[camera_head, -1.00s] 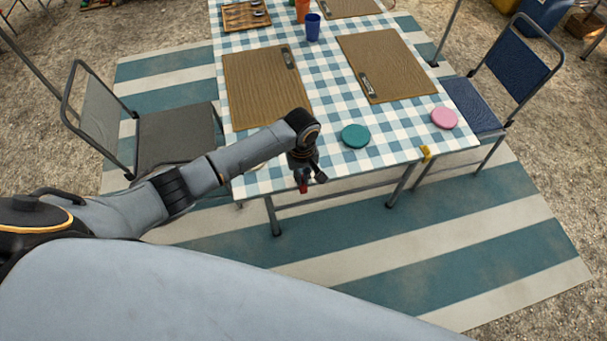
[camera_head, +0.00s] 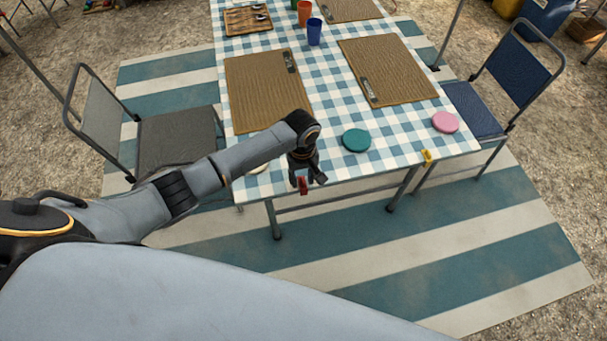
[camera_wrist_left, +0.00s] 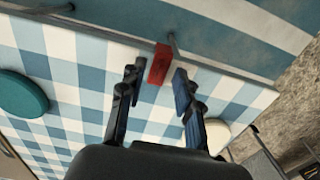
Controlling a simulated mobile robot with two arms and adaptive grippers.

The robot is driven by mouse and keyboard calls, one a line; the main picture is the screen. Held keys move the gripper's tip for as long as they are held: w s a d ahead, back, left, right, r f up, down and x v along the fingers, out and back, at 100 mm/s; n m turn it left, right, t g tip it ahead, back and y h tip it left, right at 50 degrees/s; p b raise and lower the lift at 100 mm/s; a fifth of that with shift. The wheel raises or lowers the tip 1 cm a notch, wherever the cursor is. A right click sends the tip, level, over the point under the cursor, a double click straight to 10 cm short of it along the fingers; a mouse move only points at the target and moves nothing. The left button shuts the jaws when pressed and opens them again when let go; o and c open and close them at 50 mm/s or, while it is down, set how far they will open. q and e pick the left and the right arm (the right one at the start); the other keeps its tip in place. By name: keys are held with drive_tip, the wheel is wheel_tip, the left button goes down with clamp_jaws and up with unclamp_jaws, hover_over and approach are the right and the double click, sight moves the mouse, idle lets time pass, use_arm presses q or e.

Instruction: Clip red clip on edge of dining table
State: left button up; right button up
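The red clip (camera_head: 303,185) is at the near edge of the dining table (camera_head: 330,176), which has a blue-and-white checked top. In the left wrist view the red clip (camera_wrist_left: 160,65) overlaps the table edge, between and just beyond my fingertips. I cannot tell how firmly it grips the edge. My left gripper (camera_head: 307,181) is open around the clip; in the wrist view (camera_wrist_left: 157,82) a gap shows on each side of it. My right gripper is not in view.
A yellow clip (camera_head: 427,157) sits on the same edge farther right. A teal disc (camera_head: 356,139) and a pink disc (camera_head: 445,122) lie on the table. Brown placemats (camera_head: 268,88) and a blue cup (camera_head: 314,32) are farther back. Chairs (camera_head: 178,140) stand at both sides.

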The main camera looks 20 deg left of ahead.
sight(302, 180)
use_arm(q)
wheel_tip(302, 180, up, 12)
idle(0.6)
